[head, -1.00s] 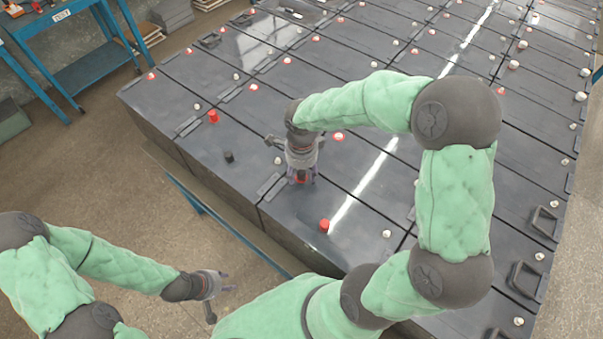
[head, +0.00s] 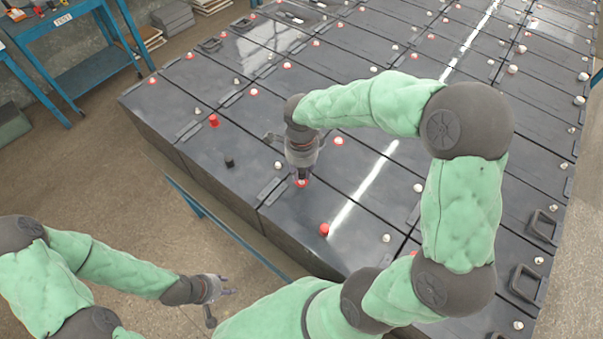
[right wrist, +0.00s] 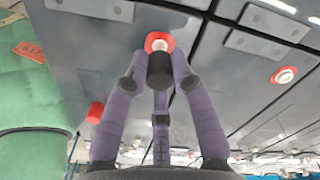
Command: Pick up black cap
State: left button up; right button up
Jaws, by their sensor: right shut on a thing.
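A black cap (right wrist: 160,72) is held between the purple fingers of my right gripper (right wrist: 160,80). It sits at the red-ringed terminal (right wrist: 158,40) of a battery; I cannot tell whether it touches. In the head view my right gripper (head: 301,178) points down at this terminal, its fingers close together, and the cap is mostly hidden. Another black cap (head: 229,161) stands upright on a battery to the left, apart from the gripper. My left gripper (head: 226,288) hangs empty off the front edge of the batteries, its fingers apart.
Rows of dark batteries (head: 345,240) fill the middle and right. Red caps stand at the left (head: 213,121) and front (head: 324,229). Raised black handles (head: 526,284) stick up at the right. A blue bench (head: 85,65) is at the back left.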

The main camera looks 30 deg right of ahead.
jog(key=s+a+r+p, duration=0.1)
jog(key=s+a+r, duration=0.2)
jog(key=r, duration=0.4)
jog(key=shift+s+a, duration=0.35)
jog(key=shift+s, duration=0.35)
jog(key=s+a+r, duration=0.1)
jog(key=s, duration=0.1)
jog(key=s+a+r, duration=0.1)
jog(key=a, duration=0.1)
jog(key=s+a+p, duration=0.1)
jog(key=s, duration=0.1)
jog(key=shift+s+a+r, duration=0.3)
jog(key=shift+s+r, duration=0.05)
jog(key=shift+r, duration=0.05)
jog(key=shift+s+a+r, duration=0.15)
jog(key=shift+s+a, duration=0.1)
jog(key=shift+s, duration=0.15)
jog(key=shift+o, duration=1)
grip_shut()
jog(key=shift+r+p, duration=0.65)
jog(key=shift+r, duration=0.15)
